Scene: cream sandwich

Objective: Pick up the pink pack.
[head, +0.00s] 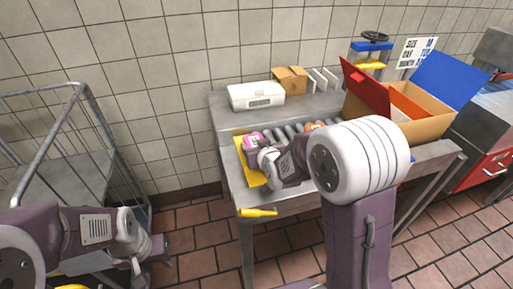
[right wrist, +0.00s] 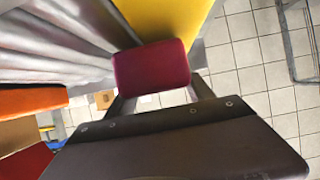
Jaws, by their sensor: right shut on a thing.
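The pink pack (head: 252,137) is at the left end of the rollers on the metal table, beside a yellow panel. In the right wrist view it shows as a dark pink block (right wrist: 151,66) between the fingertips. My right gripper (head: 255,146) is shut on it, and my arm hides part of the pack in the head view. I cannot tell whether the pack touches the surface below. My left gripper (head: 158,247) is low at the left, away from the table, and its fingers are too unclear to read.
An orange item (head: 314,126) lies farther along the rollers (head: 289,133). A white box (head: 256,95) and a small cardboard box (head: 291,80) stand behind. An open carton (head: 410,118) with red and blue flaps is at the right. A metal cage cart (head: 92,120) stands at the left.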

